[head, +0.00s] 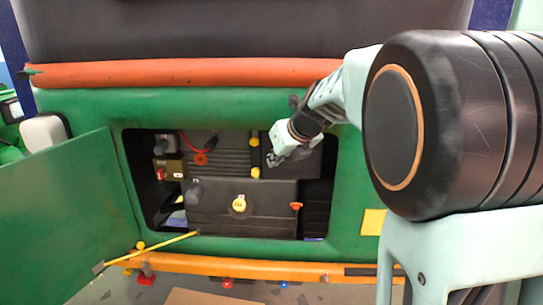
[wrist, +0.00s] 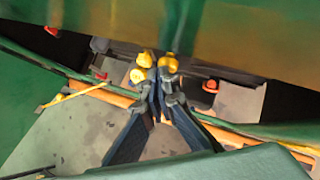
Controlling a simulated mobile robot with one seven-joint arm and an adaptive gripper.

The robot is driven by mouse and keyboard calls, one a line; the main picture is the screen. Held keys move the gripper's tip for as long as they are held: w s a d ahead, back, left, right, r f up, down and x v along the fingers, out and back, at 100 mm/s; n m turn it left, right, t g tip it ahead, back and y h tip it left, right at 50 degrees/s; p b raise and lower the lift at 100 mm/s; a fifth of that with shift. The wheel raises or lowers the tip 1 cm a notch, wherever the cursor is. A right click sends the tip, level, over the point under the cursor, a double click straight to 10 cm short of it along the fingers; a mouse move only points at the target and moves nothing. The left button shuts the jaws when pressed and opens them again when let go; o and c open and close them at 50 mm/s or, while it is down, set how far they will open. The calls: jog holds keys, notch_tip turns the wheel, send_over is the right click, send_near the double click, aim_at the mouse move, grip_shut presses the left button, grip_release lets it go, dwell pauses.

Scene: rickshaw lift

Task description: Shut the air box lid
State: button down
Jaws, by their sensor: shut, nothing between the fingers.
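The air box appears to be the dark box in the open green compartment in the head view; its ribbed black top part, probably the lid (head: 228,152), has two yellow pieces (head: 254,140) along its right side. I cannot tell clearly how far the lid stands open. My gripper (head: 272,161) is in front of the compartment's upper right, just right of the yellow pieces. It is shut and empty. In the wrist view the gripper's fingertips (wrist: 160,92) are together, with yellow pieces close by. Contact cannot be told. My gripper hides part of the dark panel behind it.
A large green door (head: 70,215) stands open at the left. A lower black box has a yellow cap (head: 239,204) and an orange knob (head: 296,206). A yellow rod (head: 150,250) crosses the lower left. An orange bar (head: 250,268) runs below the opening.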

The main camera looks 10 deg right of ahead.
jog(key=shift+w+a+p, duration=0.25)
jog(key=shift+w+p, duration=0.35)
jog(key=shift+w, duration=0.25)
